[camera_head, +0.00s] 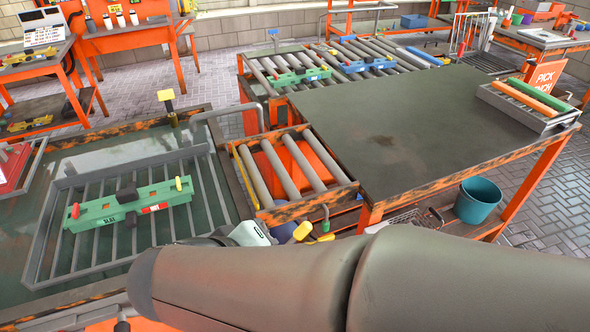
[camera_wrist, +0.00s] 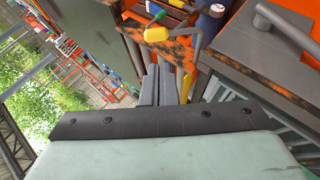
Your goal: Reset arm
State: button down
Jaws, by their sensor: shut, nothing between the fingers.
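My arm stretches across the bottom of the head view and hides what lies behind it. In the wrist view my gripper (camera_wrist: 159,86) shows two grey fingers side by side, shut and empty. Its pale body (camera_head: 250,233) partly shows in the head view, just past the arm, near the front of the roller section (camera_head: 290,165). The fingers point toward a yellow-handled lever (camera_wrist: 157,33) and an orange frame. I cannot tell the exact gap to them.
A green piece (camera_head: 128,205) lies in a slatted metal tray (camera_head: 60,262) at left. A dark tabletop (camera_head: 400,125) is largely clear. A tray of coloured bars (camera_head: 525,105) stands at its right, and a teal bucket (camera_head: 478,200) stands on the lower shelf.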

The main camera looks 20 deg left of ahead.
jog(key=shift+s+a+r, duration=0.1)
jog(key=shift+s+r, duration=0.3)
jog(key=shift+s, duration=0.1)
jog(key=w+d+f+m+g+h+p, duration=0.1)
jog(key=w+d+m+g, duration=0.15)
jog(key=d, duration=0.55)
jog(key=w+d+f+m+g+h+p, duration=0.1)
jog(key=w+d+g, duration=0.15)
jog(key=d, duration=0.55)
jog(key=s+d+f+m+g+y+p, duration=0.1)
jog(key=s+d+m+g+y, duration=0.1)
jog(key=d, duration=0.4)
jog(key=s+d+f+m+g+y+p, duration=0.1)
jog(key=s+d+m+g+y, duration=0.1)
jog(key=d+m, duration=0.2)
jog(key=d, duration=0.3)
jog(key=shift+y, duration=0.3)
